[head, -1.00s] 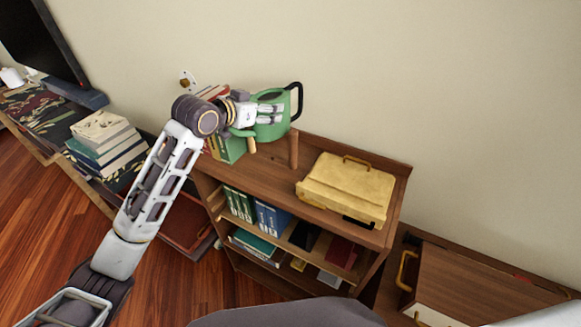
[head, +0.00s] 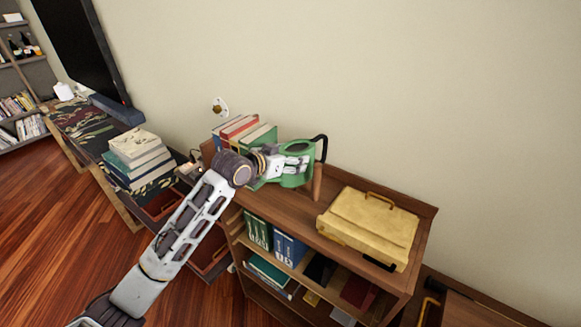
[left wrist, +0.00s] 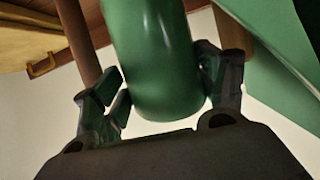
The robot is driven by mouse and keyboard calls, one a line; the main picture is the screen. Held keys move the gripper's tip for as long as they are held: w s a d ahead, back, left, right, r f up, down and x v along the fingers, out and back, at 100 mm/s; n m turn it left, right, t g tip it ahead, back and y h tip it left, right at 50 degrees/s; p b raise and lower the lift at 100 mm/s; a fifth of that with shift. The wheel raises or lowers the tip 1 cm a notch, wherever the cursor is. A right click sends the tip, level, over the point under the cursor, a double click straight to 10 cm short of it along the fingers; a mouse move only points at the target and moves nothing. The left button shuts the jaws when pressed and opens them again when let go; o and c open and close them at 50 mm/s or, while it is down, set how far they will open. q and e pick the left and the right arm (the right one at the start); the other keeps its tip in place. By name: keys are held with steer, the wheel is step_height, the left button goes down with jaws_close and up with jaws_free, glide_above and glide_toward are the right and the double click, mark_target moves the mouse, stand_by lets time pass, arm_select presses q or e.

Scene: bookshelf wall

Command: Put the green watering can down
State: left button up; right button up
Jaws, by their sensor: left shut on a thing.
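The green watering can (head: 297,178) with a black handle is in the head view, over the left part of the bookcase top. My left gripper (head: 290,168) is at its near left side and shut on it. In the left wrist view the can's green body (left wrist: 152,60) sits between the two fingers of my left gripper (left wrist: 160,95). Whether the can touches the bookcase top (head: 325,192) cannot be told, as its underside is partly hidden. My right gripper is not in view.
A yellow briefcase (head: 370,226) lies on the bookcase top to the right. Several upright books (head: 243,132) stand behind the gripper at the left end. A wooden post (head: 317,180) stands by the can. Shelves below hold binders (head: 290,248). Some bare top shows between can and briefcase.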

arm_select(q)
steer(key=shift+f+p, duration=0.4)
steer(key=shift+f, duration=1.35)
steer(key=o, duration=1.1)
steer(key=shift+f, duration=0.2)
steer(key=shift+o, duration=0.2)
steer(key=shift+s+r, duration=0.1)
steer(key=b+v, duration=0.2)
steer(key=v, duration=1)
steer(key=shift+o, duration=0.6)
